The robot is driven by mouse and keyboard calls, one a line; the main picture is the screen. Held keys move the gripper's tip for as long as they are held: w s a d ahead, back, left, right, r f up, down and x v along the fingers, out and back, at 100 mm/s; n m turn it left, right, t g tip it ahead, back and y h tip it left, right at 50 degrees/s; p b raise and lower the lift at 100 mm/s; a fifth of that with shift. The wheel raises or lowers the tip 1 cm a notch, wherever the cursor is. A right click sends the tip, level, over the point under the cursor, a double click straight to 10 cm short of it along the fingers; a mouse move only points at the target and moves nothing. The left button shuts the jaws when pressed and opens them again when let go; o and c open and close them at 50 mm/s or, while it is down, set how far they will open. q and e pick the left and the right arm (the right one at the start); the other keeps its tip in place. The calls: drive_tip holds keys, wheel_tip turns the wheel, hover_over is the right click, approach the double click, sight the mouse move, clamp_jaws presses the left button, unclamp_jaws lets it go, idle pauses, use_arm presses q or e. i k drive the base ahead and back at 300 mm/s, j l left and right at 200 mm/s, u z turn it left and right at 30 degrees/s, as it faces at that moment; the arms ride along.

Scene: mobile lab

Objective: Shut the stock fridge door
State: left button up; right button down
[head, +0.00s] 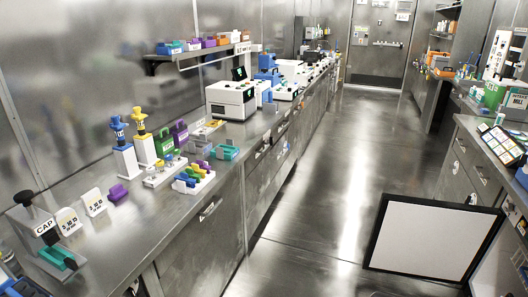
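The stock fridge door (432,238) appears to be the white panel with a thick black border at the lower right. It stands open, swung out from the right-hand counter into the aisle. Its white inner face is turned towards me. The fridge body is mostly cut off by the right edge of the picture, so its inside is hidden. Neither of my grippers can be made out in the head view, and nothing is seen touching the door.
The left counter (150,215) carries pipettes, racks and a white instrument (231,99). The right counter (478,150) holds a tablet-like panel (502,144) and a green mill (492,94). The aisle floor (335,170) is clear left of the door.

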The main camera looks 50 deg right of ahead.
sight(441, 241)
drive_tip(key=l+z, duration=0.2)
drive_tip(key=i+l+z, duration=0.15)
drive_tip(key=l, duration=0.25)
drive_tip(key=i+l+z, duration=0.6)
drive_tip(key=l, duration=0.2)
drive_tip(key=i+l+z, duration=0.85)
drive_tip(key=i, duration=0.2)
drive_tip(key=i+j+z, duration=0.1)
drive_tip(key=i+z, duration=0.4)
drive_tip(key=i+j+z, duration=0.2)
drive_tip(key=z, duration=0.3)
drive_tip(key=i+j+z, duration=0.35)
drive_tip(key=z, duration=0.15)
drive_tip(key=i+j+z, duration=0.15)
drive_tip(key=z, duration=0.3)
drive_tip(key=i+j+z, duration=0.1)
drive_tip(key=j+z, duration=0.45)
drive_tip(key=z, duration=0.3)
drive_tip(key=j+z, duration=0.3)
drive_tip(key=z, duration=0.15)
drive_tip(key=j+z, duration=0.85)
drive_tip(key=j, duration=0.25)
